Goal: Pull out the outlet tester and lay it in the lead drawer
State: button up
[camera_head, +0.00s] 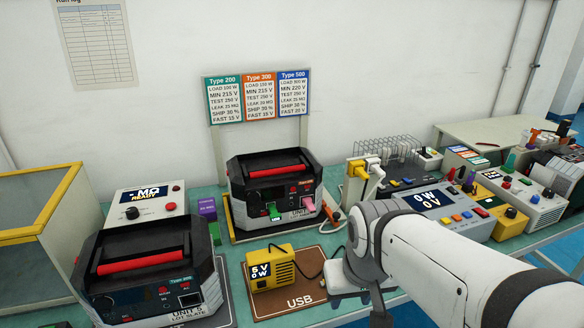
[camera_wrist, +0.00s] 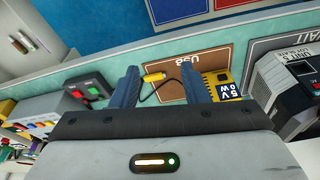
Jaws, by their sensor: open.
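A black-and-grey power unit (camera_head: 275,190) stands at the centre of the bench. A green plug-like piece (camera_head: 272,211) and a pink one (camera_head: 308,205) sit at its front panel. I cannot tell for sure which piece is the outlet tester. My gripper (camera_wrist: 160,68) is open and empty in the wrist view. Beyond its fingers are the brown USB mat (camera_wrist: 205,58) and a yellow plug (camera_wrist: 154,77) on a black cable. In the head view my arm largely hides the gripper, right of the USB mat. I cannot make out the lead drawer.
A yellow meter (camera_head: 271,270) reading 5V 0W stands on the USB mat. Another power unit (camera_head: 146,268) stands at the front left. A blue-screen load meter (camera_head: 440,203) and control boxes (camera_head: 530,195) stand to the right. A yellow-framed case (camera_head: 35,235) is at the left.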

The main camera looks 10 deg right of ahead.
jog(key=shift+o, duration=0.3)
jog(key=w+r, duration=0.2)
jog(key=w, duration=0.8)
jog(key=shift+r+p, duration=0.2)
jog(key=shift+p, duration=0.25)
jog(key=n+t+p, duration=0.2)
send_near(310, 204)
jog(key=shift+y, duration=0.4)
jog(key=shift+d+p+x, duration=0.15)
jog(key=shift+p+x, duration=0.05)
jog(key=shift+x, duration=2)
jog(key=shift+d+p+x, duration=0.15)
jog(key=shift+x, duration=2.05)
jog(key=shift+c, duration=0.2)
grip_shut()
